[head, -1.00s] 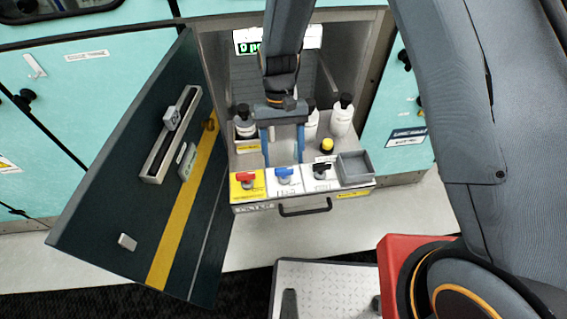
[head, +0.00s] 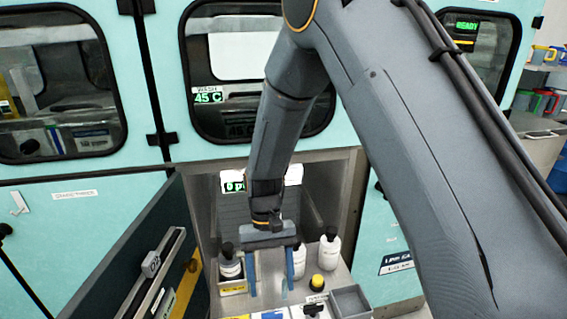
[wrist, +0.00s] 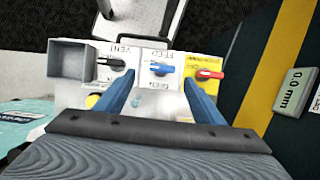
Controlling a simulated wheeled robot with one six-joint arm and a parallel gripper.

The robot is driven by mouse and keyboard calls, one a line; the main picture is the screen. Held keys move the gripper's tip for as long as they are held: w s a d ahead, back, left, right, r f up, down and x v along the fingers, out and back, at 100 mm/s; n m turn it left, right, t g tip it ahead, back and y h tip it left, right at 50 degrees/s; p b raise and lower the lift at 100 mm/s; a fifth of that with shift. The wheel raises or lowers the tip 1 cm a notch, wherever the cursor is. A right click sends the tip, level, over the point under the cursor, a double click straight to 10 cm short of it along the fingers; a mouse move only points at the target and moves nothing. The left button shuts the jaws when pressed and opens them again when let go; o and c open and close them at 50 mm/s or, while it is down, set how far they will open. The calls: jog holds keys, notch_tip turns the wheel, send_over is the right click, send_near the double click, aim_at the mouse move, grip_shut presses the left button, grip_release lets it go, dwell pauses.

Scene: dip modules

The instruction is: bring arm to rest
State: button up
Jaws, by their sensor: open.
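My gripper (head: 270,284) hangs open and empty above the pulled-out drawer shelf in the head view, its two blue fingers pointing down. In the wrist view my gripper (wrist: 157,92) frames the panel with a blue-handled valve (wrist: 161,69) between and beyond its fingertips. A red-handled valve (wrist: 209,74) lies beside it on a yellow plate, and a black-handled valve (wrist: 112,63) on the other side. My arm reaches from the upper right of the head view down into the open cabinet.
White bottles with black caps (head: 329,248) stand on the shelf around the gripper. A grey tray (head: 350,302) sits at its front right. The dark cabinet door (head: 150,262) stands open on the left. Windowed teal cabinets (head: 250,80) rise behind.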

jog(key=s+d+r+t, duration=0.2)
jog(key=d+r, duration=0.2)
jog(key=d, duration=0.4)
jog(key=s+d+r+m+t, duration=0.1)
jog(key=d+r, duration=0.3)
jog(key=d, duration=0.3)
jog(key=s+d+r+m+t+y, duration=0.1)
jog(key=d+r, duration=0.3)
jog(key=d, duration=0.4)
jog(key=shift+s+d+r+t, duration=0.25)
jog(key=shift+s+d+t, duration=0.1)
jog(key=shift+s+t, duration=0.5)
